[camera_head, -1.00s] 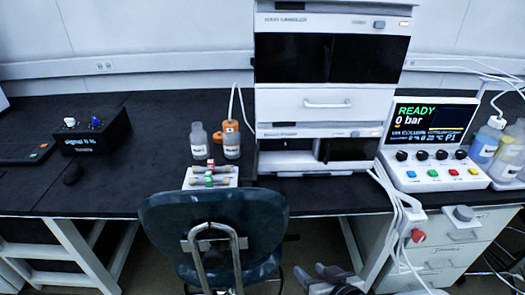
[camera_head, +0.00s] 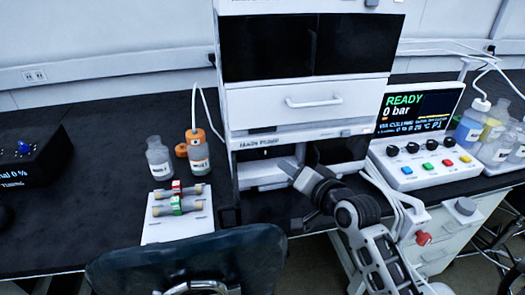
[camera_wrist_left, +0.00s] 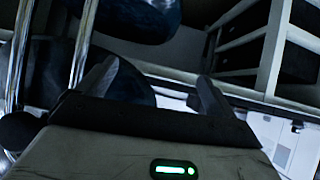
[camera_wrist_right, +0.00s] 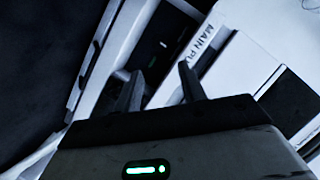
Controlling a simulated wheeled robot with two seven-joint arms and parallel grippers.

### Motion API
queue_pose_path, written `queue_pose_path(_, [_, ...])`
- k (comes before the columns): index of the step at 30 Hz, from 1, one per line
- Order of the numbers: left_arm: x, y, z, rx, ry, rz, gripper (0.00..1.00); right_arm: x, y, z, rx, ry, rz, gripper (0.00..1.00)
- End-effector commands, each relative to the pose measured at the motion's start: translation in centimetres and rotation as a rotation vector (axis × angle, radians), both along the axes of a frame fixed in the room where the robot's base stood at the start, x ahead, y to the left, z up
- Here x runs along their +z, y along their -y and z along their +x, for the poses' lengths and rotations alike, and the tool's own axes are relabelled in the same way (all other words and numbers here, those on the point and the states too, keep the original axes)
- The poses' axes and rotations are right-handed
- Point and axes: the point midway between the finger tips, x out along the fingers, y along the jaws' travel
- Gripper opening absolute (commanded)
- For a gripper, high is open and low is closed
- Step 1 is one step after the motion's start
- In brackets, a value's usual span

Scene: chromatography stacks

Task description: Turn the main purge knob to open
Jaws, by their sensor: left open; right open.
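The pump module (camera_head: 255,145) with the "MAIN PURGE" label sits low in the central stack, above the bench. Its label (camera_wrist_right: 196,42) shows partly in the right wrist view. I cannot make out the knob itself; the recess (camera_wrist_right: 150,55) there is dark, and my right arm covers part of the module's front in the head view. My right gripper (camera_head: 298,172) is in front of the lower module, open and empty, fingers pointing at its front. My left gripper (camera_wrist_left: 155,75) is open and empty, low near the chair, outside the head view.
A dark chair (camera_head: 190,265) stands in front of the bench. A white tray (camera_head: 180,222) with small columns and several bottles (camera_head: 158,158) are left of the stack. The control panel (camera_head: 430,165) reading "READY 0 bar" is on the right, with cables (camera_head: 385,190) beside it.

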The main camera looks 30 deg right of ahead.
Motion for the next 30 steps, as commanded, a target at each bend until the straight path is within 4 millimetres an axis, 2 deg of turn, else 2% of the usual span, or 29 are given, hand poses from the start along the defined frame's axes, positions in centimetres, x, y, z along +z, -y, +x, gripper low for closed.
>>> queue_pose_path(5, [-0.8,0.0,-1.0,0.000,-0.025,0.001,0.93,-0.9,-0.2,3.8,0.001,0.001,0.002,0.41])
queue_pose_path(12, [-1.0,0.1,-0.9,0.002,-0.024,-0.005,0.93,-2.4,-0.3,8.8,0.001,0.001,0.000,0.41])
queue_pose_path(16, [-1.0,0.2,-0.8,0.005,-0.019,-0.012,0.93,-3.1,-0.4,11.0,0.000,0.000,0.000,0.41])
queue_pose_path(22, [-0.8,0.4,-0.5,0.009,-0.010,-0.022,0.93,-3.7,-0.4,13.0,0.000,0.000,-0.001,0.41])
queue_pose_path(30, [-0.6,0.4,-0.4,0.010,-0.008,-0.024,0.93,-3.8,-0.4,13.4,0.000,0.000,-0.001,0.41])
